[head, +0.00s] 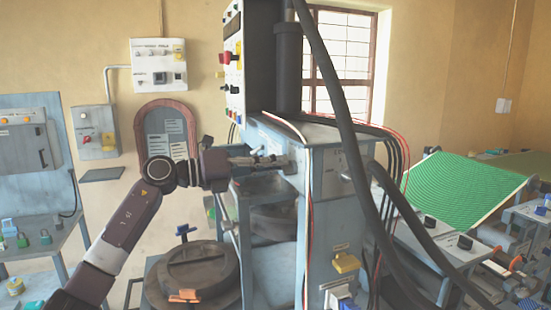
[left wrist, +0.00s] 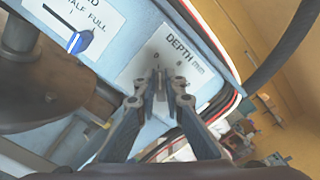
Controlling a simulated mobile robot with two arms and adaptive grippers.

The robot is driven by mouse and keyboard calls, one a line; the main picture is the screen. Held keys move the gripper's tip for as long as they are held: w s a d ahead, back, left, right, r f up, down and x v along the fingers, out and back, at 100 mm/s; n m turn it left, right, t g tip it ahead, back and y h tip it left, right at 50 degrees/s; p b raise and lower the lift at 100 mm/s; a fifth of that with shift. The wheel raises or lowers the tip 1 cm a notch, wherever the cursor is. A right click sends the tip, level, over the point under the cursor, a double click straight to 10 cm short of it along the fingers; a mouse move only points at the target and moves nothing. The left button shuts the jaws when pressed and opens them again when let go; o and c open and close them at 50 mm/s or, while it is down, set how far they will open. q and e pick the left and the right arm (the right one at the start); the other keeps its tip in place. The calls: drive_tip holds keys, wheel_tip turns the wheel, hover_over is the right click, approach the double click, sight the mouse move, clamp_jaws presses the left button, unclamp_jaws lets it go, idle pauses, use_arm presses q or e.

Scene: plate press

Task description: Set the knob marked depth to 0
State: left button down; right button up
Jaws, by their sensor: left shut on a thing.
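The depth knob (left wrist: 160,74) sits on a pale plate marked "DEPTH mm" (left wrist: 140,68) on the blue-grey press body. My left gripper (left wrist: 160,88) has its two fingertips closed around the knob, which is mostly hidden between them. In the head view my left gripper (head: 275,160) reaches from the left to the side of the press column (head: 330,175). My right gripper is not in view.
A blue knob (left wrist: 80,41) on a plate reading "HALF FULL" is beside the depth plate. A control box with a red knob (head: 226,57) stands above my gripper. Thick black hoses (head: 345,130) hang in front of the press. A round dark press plate (head: 200,268) lies below my arm.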

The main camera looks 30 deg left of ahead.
use_arm(q)
drive_tip(key=shift+a+n, duration=0.1)
drive_tip(key=shift+n, duration=0.4)
drive_tip(key=c, duration=2)
unclamp_jaws()
drive_tip(key=v, duration=1.2)
drive_tip(key=shift+f, duration=0.1)
